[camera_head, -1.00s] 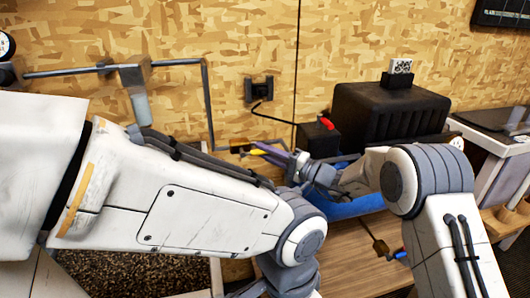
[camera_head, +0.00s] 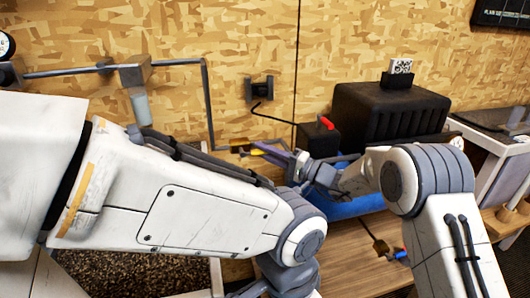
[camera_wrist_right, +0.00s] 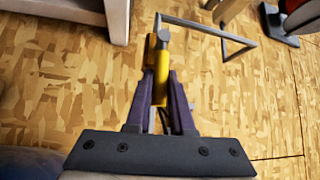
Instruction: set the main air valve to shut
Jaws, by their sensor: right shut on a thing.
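The main air valve sits on the low end of the grey pipe against the chipboard wall, with a yellow lever (camera_head: 256,152). In the right wrist view the yellow lever (camera_wrist_right: 161,82) hangs between my purple fingers, below the valve body and the pipe end (camera_wrist_right: 163,36). My right gripper (camera_head: 272,155) reaches in from the right and is shut on the lever; it also shows in the right wrist view (camera_wrist_right: 160,88). The fingers hide part of the lever. My left arm crosses the foreground, and its gripper is out of view.
The grey pipe (camera_head: 209,105) runs along the wall and down to the valve. A black ribbed box (camera_head: 390,118) and a smaller black box with a red part (camera_head: 318,138) stand right of the valve. A blue object (camera_head: 350,207) lies below my right wrist on the wooden bench (camera_head: 345,265).

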